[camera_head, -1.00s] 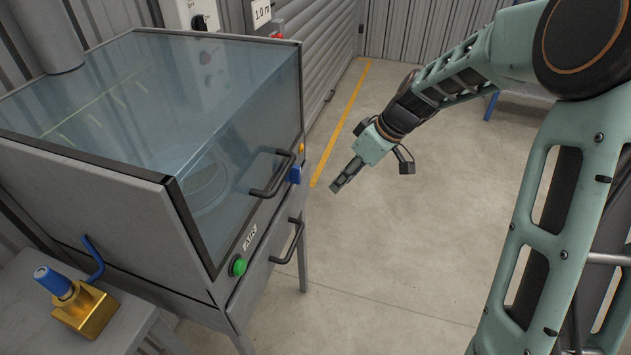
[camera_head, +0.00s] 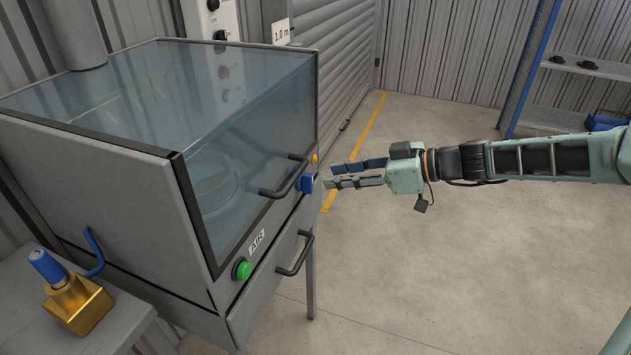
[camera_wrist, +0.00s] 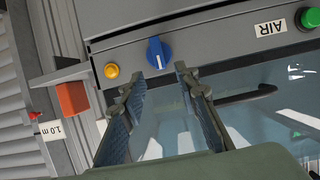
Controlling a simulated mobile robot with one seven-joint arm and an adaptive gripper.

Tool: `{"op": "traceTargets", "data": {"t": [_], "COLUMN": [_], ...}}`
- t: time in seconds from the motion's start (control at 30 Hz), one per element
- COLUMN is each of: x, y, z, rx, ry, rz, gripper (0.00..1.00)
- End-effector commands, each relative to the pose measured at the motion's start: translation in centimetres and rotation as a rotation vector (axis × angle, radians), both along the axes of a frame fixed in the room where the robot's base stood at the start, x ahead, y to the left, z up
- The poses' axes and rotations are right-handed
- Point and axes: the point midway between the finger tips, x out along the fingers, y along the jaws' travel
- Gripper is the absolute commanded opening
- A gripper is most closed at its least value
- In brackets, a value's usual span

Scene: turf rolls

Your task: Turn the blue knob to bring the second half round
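The blue knob (camera_head: 305,184) sits on the front rail of the glass-topped cabinet, near its right corner. It also shows in the wrist view (camera_wrist: 158,53), as a round knob with a pale pointer mark. My gripper (camera_head: 329,176) is just to the right of the knob in the head view, with its fingers pointing at it. In the wrist view my gripper (camera_wrist: 168,73) has its two fingers apart, with empty space between the tips and the knob just beyond them. The fingers do not appear to touch the knob. The inside of the cabinet (camera_head: 150,180) is partly hidden by reflections.
An orange lamp (camera_wrist: 111,71) is beside the knob. A black handle (camera_head: 285,178) and a green button (camera_head: 242,270) are on the cabinet front. A brass block (camera_head: 78,305) with a blue top stands on the side table. The floor right of the cabinet is clear.

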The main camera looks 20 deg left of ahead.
Motion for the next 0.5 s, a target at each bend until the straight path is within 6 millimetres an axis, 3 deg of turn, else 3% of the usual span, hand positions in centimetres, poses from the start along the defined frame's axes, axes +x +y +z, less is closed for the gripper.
{"op": "traceTargets", "data": {"t": [0.2,0.5], "x": [0.2,0.5], "y": [3.9,6.0], "z": [-1.8,-2.6], "rx": [-0.001,-0.002], "ry": [0.003,0.002], "rz": [0.003,-0.002], "gripper": [0.29,0.29]}}
